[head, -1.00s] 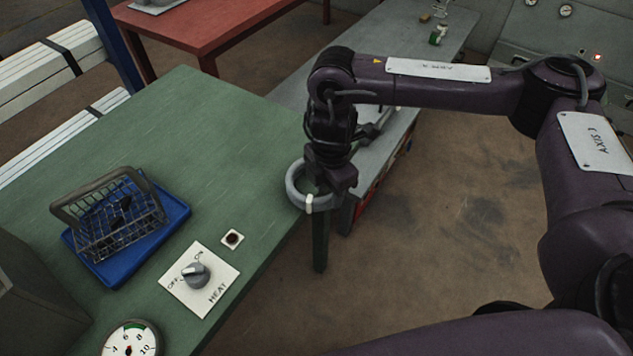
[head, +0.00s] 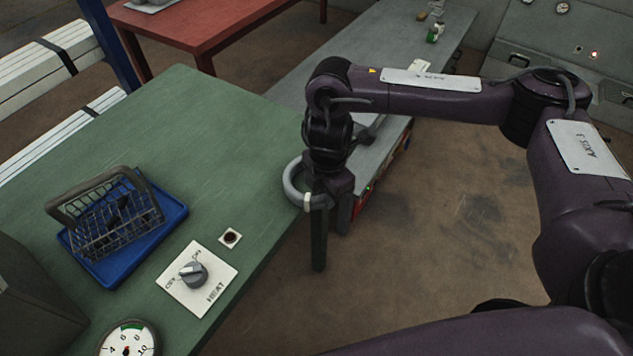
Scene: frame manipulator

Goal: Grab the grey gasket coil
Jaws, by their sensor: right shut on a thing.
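The grey gasket coil (head: 291,187) is a ring with a pale band, at the right edge of the green table in the head view. My right gripper (head: 318,200) points down over it and is shut on the ring's right side. The gripper covers part of the coil. I cannot tell whether the coil touches the table. My left gripper is not in view.
A wire basket (head: 108,222) stands in a blue tray (head: 177,213) on the green table (head: 180,130). A heat knob panel (head: 212,293) and a gauge (head: 128,341) are near the front. A grey bench (head: 300,85) lies behind my right arm. The table's middle is clear.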

